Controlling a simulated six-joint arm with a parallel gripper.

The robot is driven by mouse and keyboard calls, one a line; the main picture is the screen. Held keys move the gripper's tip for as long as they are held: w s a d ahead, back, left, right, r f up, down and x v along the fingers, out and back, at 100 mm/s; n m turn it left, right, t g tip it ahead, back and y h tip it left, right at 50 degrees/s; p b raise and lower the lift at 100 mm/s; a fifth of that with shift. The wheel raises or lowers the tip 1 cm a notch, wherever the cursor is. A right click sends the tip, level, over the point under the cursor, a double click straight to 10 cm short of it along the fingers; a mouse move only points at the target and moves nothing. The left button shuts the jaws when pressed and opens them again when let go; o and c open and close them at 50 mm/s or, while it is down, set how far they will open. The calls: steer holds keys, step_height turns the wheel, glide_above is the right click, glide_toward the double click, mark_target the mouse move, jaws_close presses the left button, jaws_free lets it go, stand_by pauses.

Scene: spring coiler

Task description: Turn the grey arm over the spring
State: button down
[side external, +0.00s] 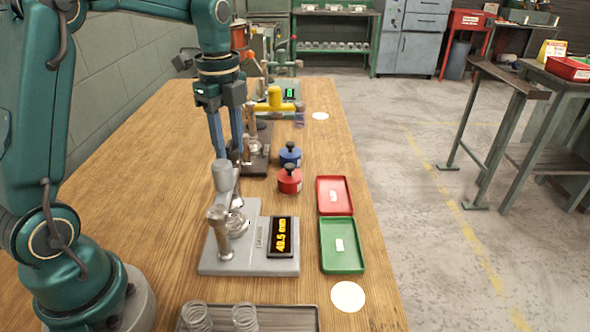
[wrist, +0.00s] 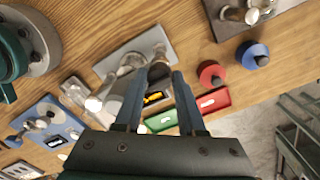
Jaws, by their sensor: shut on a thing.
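The grey arm (side external: 222,177) stands over the grey spring tester base (side external: 215,262) in the side view. A spring (side external: 238,224) sits on the base below or beside the arm; exact alignment is unclear. The base's display (side external: 282,237) shows amber digits, about 40.5 mm. My gripper (side external: 228,157) points down at the top of the grey arm, its blue fingers partly behind it. The spring is hidden there.
A red tray (side external: 335,208) and a green tray (side external: 357,265) lie right of the tester. Blue (side external: 290,155) and red (side external: 289,180) knobbed weights stand behind. A yellow-armed device (side external: 272,103) is farther back. A front tray (side external: 290,318) holds springs.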

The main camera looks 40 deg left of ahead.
steer(key=c, duration=0.5)
jaws_free()
steer(key=shift+r, duration=2.6)
